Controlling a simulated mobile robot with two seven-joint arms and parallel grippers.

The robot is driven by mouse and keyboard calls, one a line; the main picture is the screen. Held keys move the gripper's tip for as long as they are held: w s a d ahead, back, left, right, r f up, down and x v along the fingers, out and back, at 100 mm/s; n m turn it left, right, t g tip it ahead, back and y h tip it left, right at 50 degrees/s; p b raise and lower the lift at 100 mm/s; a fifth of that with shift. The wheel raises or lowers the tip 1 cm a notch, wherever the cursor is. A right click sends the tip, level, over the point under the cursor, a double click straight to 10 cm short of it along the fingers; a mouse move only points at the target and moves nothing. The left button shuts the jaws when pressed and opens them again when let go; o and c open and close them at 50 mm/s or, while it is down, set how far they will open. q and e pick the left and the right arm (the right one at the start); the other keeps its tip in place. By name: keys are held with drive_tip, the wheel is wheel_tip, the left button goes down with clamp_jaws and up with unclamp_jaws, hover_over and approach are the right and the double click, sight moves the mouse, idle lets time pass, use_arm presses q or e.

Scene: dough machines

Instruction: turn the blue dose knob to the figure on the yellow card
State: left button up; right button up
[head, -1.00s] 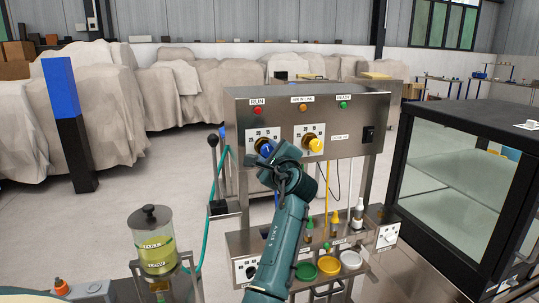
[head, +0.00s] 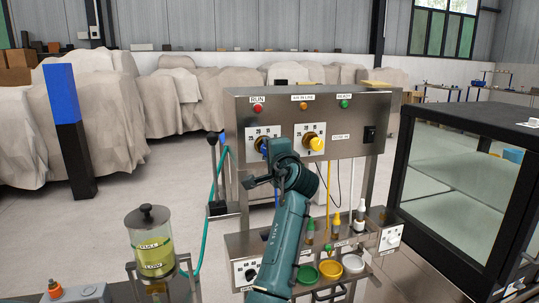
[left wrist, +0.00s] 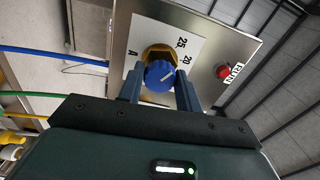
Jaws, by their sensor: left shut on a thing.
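The blue dose knob (left wrist: 160,76) sits in front of a brass collar on a white dial plate in the left wrist view. A pale pointer line crosses its face. The figures 25 and 20 and a letter A show around it. My left gripper (left wrist: 159,86) has one finger on each side of the knob and is shut on it. In the head view my wrist (head: 283,165) covers most of the knob and part of its dial plate (head: 253,132). I cannot make out a yellow card with a readable figure. My right gripper is out of view.
A yellow knob (head: 317,143) with its own dial is just right of my wrist. Red, amber and green lamps line the panel (head: 360,110). Small bottles and coloured dishes stand on the lower shelf (head: 372,240). A glass-sided cabinet (head: 460,180) stands to the right.

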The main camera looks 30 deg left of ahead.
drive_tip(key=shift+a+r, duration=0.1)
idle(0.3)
use_arm(q)
drive_tip(key=shift+f, duration=0.1)
drive_tip(key=o, duration=1)
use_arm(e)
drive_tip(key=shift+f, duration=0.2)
use_arm(q)
drive_tip(key=b+v, duration=0.2)
drive_tip(key=v, duration=1.1)
drive_tip(key=shift+d, duration=0.15)
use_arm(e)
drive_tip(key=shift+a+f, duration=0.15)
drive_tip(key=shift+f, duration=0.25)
